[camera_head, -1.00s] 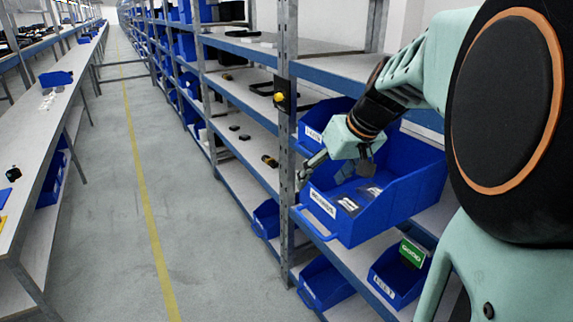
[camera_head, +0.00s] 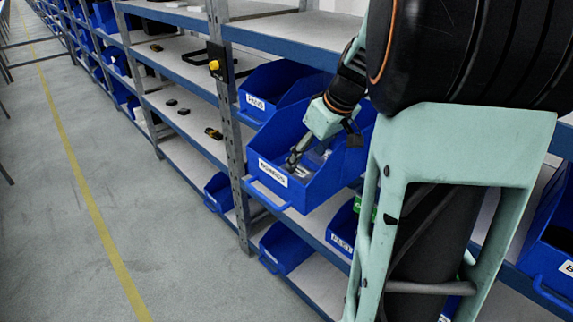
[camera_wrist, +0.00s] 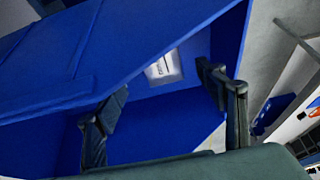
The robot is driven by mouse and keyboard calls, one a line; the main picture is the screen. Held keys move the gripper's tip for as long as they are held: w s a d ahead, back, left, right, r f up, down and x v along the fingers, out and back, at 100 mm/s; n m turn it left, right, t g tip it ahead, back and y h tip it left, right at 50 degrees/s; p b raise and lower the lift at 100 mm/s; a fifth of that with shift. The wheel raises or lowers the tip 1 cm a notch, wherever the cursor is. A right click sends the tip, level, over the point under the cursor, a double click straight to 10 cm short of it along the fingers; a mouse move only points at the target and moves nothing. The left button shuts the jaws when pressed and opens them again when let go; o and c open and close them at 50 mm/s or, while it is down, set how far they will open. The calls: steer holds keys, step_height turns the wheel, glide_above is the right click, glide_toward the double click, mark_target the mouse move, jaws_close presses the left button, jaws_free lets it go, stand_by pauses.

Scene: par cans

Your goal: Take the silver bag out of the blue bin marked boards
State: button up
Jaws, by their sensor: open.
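The blue bin (camera_head: 330,190) with a white label (camera_head: 272,173) on its front stands on the middle shelf; the label's print is too small to read surely. Silver bags lie inside it, partly hidden by my gripper in the head view. One silver bag (camera_wrist: 165,68) with a pale printed face shows in the wrist view, flat between blue walls and beyond my fingertips. My gripper (camera_wrist: 162,84) is open and empty, its two fingers on either side of the bag's line of sight. In the head view my gripper (camera_head: 292,162) reaches down into the bin.
Another labelled blue bin (camera_head: 275,88) stands just left and behind. A metal shelf post (camera_head: 228,120) with a yellow-buttoned box (camera_head: 215,66) is close on the left. The shelf above (camera_head: 300,38) overhangs the bin. More bins (camera_head: 287,246) sit below.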

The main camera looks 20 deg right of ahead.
mark_target(300, 172)
steer(key=x, duration=0.5)
steer(key=shift+s+f, duration=0.1)
steer(key=shift+s, duration=0.15)
steer(key=c, duration=1.3)
